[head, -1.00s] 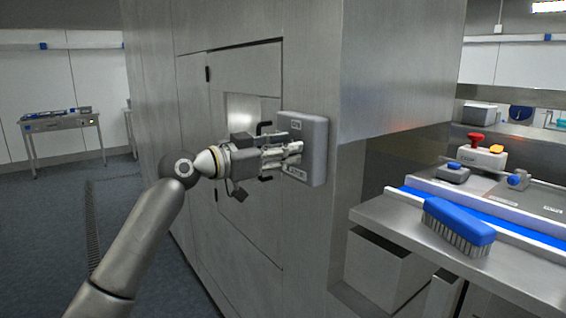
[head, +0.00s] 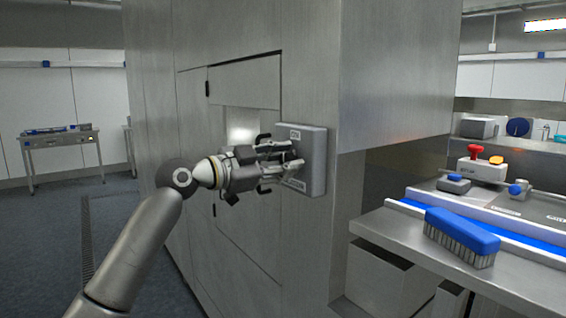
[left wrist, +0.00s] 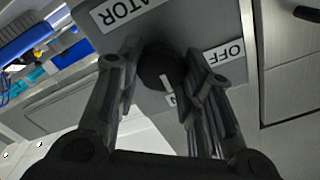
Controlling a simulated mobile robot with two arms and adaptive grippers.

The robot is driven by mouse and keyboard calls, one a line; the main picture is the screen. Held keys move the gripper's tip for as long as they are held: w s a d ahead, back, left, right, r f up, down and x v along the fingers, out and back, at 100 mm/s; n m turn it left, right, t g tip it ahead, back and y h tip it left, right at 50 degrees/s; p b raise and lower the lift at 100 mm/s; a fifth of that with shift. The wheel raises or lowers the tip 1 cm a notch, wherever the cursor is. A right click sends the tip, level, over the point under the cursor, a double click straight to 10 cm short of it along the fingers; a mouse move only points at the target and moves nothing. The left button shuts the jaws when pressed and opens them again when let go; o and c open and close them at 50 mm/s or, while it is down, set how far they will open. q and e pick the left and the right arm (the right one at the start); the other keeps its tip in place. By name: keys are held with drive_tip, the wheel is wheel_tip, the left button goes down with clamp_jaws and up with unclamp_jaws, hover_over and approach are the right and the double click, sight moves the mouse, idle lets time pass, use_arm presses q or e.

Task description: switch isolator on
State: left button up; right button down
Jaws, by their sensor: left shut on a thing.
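The isolator (head: 317,170) is a grey box on the steel cabinet's side, with pale labels above and below its middle. In the left wrist view its face (left wrist: 150,108) carries labels; one ends in "ATOR", one reads "OFF", and a third is partly hidden by a finger. A dark round knob (left wrist: 158,66) has a white mark pointing towards that partly hidden label. My left gripper (head: 292,160) is at the box, its fingers on either side of the knob and shut on it. My right gripper is not in view.
A steel bench (head: 395,232) stands right of the cabinet, with a blue brush (head: 462,230) near its front edge. A control box with a red button (head: 482,167) stands behind. The floor left of the cabinet is open, with a table (head: 62,140) far back.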

use_arm(q)
drive_tip(key=o, duration=1)
drive_tip(key=shift+a, duration=0.1)
drive_tip(key=v, duration=1.2)
drive_tip(key=shift+f, duration=0.1)
